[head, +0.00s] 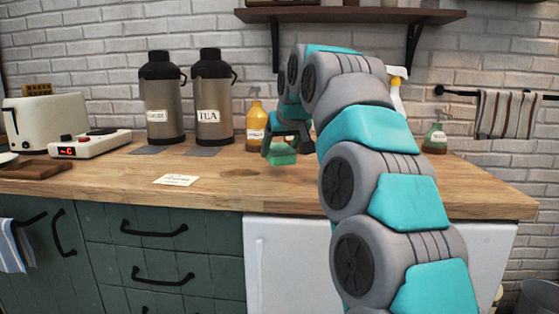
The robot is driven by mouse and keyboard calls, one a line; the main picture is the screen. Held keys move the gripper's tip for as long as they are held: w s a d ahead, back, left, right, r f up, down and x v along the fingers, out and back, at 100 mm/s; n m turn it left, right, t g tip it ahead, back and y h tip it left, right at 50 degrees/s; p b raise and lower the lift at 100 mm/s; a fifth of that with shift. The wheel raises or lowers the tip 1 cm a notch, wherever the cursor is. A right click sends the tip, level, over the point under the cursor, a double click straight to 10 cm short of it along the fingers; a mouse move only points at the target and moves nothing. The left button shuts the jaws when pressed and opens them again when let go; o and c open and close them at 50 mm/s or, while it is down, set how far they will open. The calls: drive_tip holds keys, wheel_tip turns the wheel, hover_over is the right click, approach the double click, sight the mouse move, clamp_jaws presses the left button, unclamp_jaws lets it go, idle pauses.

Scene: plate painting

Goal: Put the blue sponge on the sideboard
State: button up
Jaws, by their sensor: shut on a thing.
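My gripper (284,148) is over the back middle of the wooden counter, pointing down. It is shut on a green, block-shaped thing (282,157), which looks like a sponge. The green thing is at or just above the wood; I cannot tell whether it touches. I see no plainly blue sponge. The sideboard (110,185) may be this wooden-topped unit with green drawers; no other sideboard shows. My arm hides part of the counter to the right.
Two flasks (165,100) (213,98) and a yellow bottle (256,122) stand left of my gripper. A toaster (47,122) and a white scale-like device (90,143) are farther left. A green bottle (435,138) stands right. A paper card (175,180) lies in front; the front middle is clear.

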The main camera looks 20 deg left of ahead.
sight(280, 162)
drive_tip(key=shift+f, duration=0.15)
drive_tip(key=shift+f, duration=1.6)
drive_tip(key=shift+f, duration=0.15)
drive_tip(key=o, duration=1.4)
